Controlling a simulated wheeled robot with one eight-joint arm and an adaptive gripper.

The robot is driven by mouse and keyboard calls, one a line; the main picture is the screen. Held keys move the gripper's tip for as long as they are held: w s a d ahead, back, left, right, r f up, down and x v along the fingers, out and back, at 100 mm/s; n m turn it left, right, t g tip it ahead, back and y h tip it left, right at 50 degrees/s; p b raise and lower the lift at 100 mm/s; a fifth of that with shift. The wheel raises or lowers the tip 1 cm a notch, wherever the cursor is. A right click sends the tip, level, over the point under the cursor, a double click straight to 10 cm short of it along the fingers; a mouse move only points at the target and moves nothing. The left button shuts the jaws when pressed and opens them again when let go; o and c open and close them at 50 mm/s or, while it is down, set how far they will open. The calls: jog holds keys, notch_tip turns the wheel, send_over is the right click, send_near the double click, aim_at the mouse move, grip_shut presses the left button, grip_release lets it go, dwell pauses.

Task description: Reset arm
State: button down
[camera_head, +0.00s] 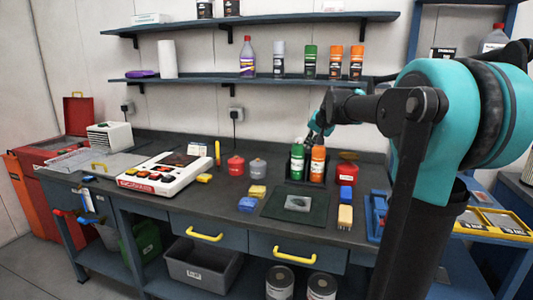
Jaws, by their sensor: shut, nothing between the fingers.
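My arm comes in from the right side of the view, with its large teal joint closest to the camera. My gripper (314,134) is at the far end of the arm, small in the picture and partly hidden by the wrist. It appears above the green spray can (297,163) and the orange spray can (317,165), which stand upright in a dark holder on the workbench (150,205). The gripper is shut with nothing in it. I cannot tell the exact gap between it and the cans.
A red can (347,172) stands right of the holder. A dark mat (265,205), yellow block (257,191) and blue block (247,204) lie in front. A white and red device (165,172) sits left. Two shelves (200,78) of bottles hang behind.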

jog(key=s+f, duration=0.5)
jog(key=s+f+n+g, duration=0.1)
jog(key=s+f, duration=0.5)
jog(key=s+f+n+g+h, duration=0.1)
jog(key=s+f, duration=0.4)
jog(key=s, duration=0.1)
jog(key=shift+d+f, duration=0.4)
jog(key=s+d+f+n+g, duration=0.1)
jog(key=s+f, duration=0.6)
jog(key=s, duration=0.2)
jog(key=s+d+f+n+h, duration=0.1)
jog(key=s+f, duration=0.6)
jog(key=s, duration=0.3)
jog(key=shift+s+f+n+g, duration=0.2)
jog(key=shift+f+n+g, duration=0.1)
jog(key=shift+g, duration=0.1)
